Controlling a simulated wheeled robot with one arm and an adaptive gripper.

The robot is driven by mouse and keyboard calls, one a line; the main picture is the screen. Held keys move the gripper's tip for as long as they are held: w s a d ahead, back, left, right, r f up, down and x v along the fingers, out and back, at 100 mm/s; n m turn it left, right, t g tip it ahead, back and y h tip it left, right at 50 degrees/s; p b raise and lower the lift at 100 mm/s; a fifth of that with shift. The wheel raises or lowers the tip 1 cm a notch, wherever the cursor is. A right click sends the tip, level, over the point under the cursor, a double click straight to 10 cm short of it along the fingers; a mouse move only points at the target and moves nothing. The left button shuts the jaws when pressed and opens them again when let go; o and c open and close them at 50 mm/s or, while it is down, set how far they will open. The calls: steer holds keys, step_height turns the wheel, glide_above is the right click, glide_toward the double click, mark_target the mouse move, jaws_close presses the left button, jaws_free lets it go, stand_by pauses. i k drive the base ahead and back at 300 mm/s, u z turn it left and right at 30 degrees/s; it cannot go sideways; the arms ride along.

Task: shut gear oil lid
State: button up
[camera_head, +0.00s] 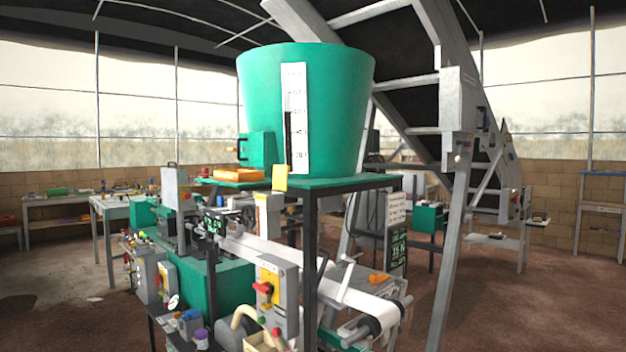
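No thing in view can be clearly told as the gear oil lid. At the lower left of the machine, a small jar with a purple top (201,334) stands beside a small blue box (187,320). Both are too small to read any label, and I cannot tell whether either has an open lid. My gripper and arm are not in view.
A large green tub (306,110) stands on a dark-legged frame above the machine. A control panel (277,299) with a red knob and a white conveyor belt (300,262) are below. A sloping grey steel frame (453,220) rises at right. Brown floor (530,300) is clear at right.

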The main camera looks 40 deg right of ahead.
mark_target(280, 173)
steer(key=z, duration=2.85)
steer(key=i, duration=3.85)
steer(key=u, duration=4.05)
steer(key=i, duration=0.55)
steer(key=u, duration=0.1)
